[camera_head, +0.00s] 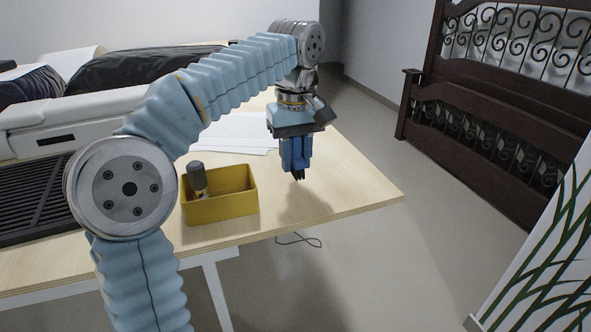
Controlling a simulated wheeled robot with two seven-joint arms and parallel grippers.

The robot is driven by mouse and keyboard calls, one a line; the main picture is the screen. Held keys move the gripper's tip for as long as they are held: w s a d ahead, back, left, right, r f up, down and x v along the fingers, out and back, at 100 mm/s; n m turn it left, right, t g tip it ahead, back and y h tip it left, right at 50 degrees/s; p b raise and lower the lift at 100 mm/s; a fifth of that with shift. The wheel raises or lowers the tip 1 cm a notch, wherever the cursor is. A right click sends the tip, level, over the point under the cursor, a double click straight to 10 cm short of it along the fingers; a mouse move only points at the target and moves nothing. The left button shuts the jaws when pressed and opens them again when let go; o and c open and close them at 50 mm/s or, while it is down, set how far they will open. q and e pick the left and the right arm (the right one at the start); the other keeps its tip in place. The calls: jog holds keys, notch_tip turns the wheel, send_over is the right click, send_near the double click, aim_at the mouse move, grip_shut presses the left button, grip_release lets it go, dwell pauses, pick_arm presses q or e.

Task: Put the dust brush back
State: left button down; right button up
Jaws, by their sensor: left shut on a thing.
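My left gripper (297,168) points down above the right part of the wooden table, near its front edge. It is shut on a small dark thing at its fingertips, which looks like the dust brush; the fingers hide most of it, so its shape is unclear. A yellow open box (222,210) stands on the table to the left of the gripper. A dark-handled tool (197,179) stands tilted in the box's left part, its lower end hidden by the box wall. My right gripper is not in view.
White papers (235,132) lie on the table (355,188) behind the box. A pale machine (75,115) and a black slatted panel (40,200) are at the left. The table's right corner is bare. A dark wooden bed frame (470,140) stands beyond a stretch of floor.

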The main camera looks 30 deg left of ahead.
aim_at(296, 170)
pick_arm(q)
jog(key=shift+f, duration=1.5)
jog(key=shift+b, duration=0.3)
jog(key=c, duration=0.8)
grip_release()
jog(key=shift+f, duration=0.1)
jog(key=shift+c, duration=0.2)
notch_tip(296, 170, up, 11)
jog(key=p, duration=0.3)
jog(key=shift+f, duration=0.2)
jog(key=shift+r, duration=0.85)
jog(key=shift+s, duration=0.1)
